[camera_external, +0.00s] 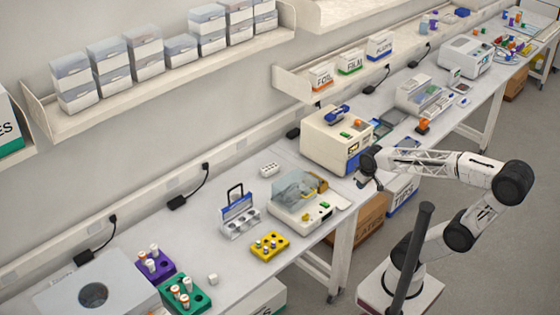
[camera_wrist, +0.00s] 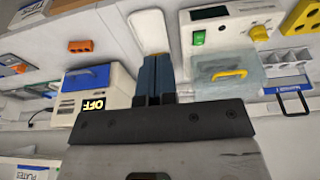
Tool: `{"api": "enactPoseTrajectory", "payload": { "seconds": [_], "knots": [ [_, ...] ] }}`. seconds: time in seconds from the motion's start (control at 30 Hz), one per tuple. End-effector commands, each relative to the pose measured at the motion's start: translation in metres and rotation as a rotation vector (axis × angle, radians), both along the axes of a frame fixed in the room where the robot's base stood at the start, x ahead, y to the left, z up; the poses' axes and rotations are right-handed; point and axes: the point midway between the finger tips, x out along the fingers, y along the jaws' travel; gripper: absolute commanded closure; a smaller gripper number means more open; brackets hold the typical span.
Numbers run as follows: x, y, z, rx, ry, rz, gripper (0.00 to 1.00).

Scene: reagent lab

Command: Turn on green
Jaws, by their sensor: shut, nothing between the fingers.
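A green switch (camera_wrist: 199,38) sits on the front panel of a white instrument (camera_wrist: 222,20) with a clear lid and yellow handle. In the external view the green switch (camera_external: 324,205) is on the near side of that instrument (camera_external: 300,218). My gripper (camera_wrist: 155,62) is shut and empty, apart from both green pieces. In the external view my gripper (camera_external: 362,183) is beside the beige machine.
An orange block (camera_wrist: 80,46) shows in the wrist view. The bench's front edge lies near my arm.

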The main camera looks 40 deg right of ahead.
Motion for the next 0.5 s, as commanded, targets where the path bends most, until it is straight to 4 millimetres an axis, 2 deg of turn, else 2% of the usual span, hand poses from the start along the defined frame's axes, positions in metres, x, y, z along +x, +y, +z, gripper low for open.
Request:
{"api": "enactPoseTrajectory", "payload": {
  "seconds": [0.3,0.5],
  "knots": [
    [0.058,0.035,0.002,0.002,0.001,0.013,1.0],
    [0.088,0.057,0.001,0.003,-0.002,0.017,1.0]
  ]
}}
